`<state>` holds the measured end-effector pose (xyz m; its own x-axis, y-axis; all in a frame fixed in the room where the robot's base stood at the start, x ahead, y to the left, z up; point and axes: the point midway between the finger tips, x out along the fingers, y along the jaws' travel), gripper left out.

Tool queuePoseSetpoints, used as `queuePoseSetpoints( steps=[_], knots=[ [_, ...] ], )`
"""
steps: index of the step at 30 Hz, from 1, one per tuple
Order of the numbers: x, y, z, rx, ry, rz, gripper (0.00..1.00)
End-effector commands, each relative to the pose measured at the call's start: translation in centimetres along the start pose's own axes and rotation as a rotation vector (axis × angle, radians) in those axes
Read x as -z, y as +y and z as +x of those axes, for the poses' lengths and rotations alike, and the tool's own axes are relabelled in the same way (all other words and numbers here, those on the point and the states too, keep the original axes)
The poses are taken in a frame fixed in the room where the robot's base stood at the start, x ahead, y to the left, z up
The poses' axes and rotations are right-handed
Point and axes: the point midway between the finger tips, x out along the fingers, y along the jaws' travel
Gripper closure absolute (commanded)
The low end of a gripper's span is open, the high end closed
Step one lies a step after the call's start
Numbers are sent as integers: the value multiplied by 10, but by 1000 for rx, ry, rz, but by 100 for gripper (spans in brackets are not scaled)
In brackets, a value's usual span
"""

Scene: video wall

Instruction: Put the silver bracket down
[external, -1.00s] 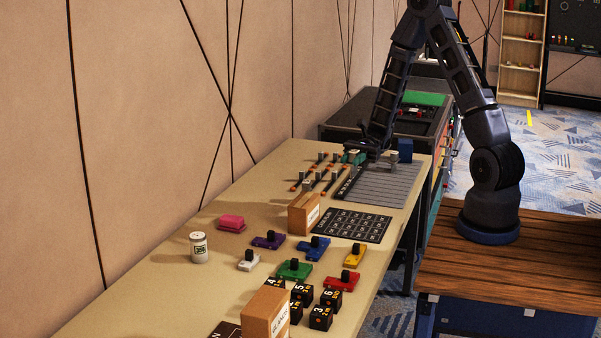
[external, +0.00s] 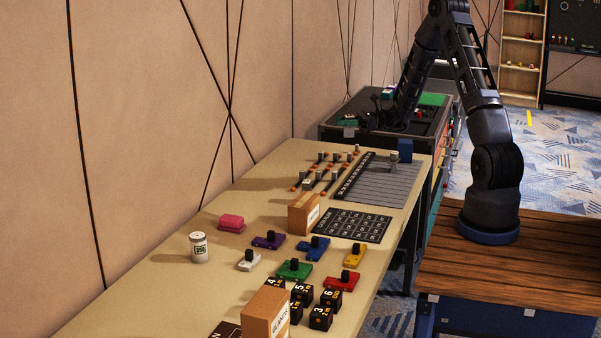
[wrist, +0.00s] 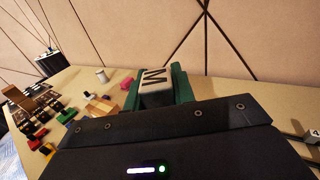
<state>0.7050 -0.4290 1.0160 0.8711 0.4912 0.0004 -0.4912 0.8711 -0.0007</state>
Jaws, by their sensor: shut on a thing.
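My gripper (external: 350,122) has green fingers and is shut on a pale grey piece, apparently the silver bracket (external: 349,132), in the air above the far end of the bench.
Cardboard boxes (external: 303,214) and coloured knobbed blocks (external: 294,270) are nearer. The bench's left side is mostly clear.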

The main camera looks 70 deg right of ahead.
Motion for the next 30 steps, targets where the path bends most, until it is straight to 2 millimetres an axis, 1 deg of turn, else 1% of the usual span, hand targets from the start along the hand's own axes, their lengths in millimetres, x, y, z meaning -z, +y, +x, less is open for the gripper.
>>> queuePoseSetpoints(
  steps=[1, 6, 8, 9, 11, 12, 14, 15, 20, 21, 23, 24, 27, 30],
  knots=[
    [-3, -19, -12, 48, 0, -2, 100],
    [-13, -80, -55, 212, 0, -3, 100],
    [-17, -100, -71, 268, -1, -3, 100],
    [-20, -113, -83, 306, 0, -3, 100],
    [-24, -132, -101, 361, 0, -2, 100],
    [-28, -144, -114, 397, 0, -4, 100],
    [-32, -161, -133, 451, 0, -3, 100],
    [-36, -172, -146, 487, -1, -3, 100],
    [-50, -213, -201, 628, 0, -4, 100],
    [-54, -222, -216, 662, 0, -3, 100],
    [-60, -235, -237, 710, 0, -4, 100],
    [-63, -242, -250, 741, 0, -4, 100],
    [-71, -258, -280, 807, 1, -3, 100],
    [-78, -268, -303, 855, 0, -3, 100]
  ],
)
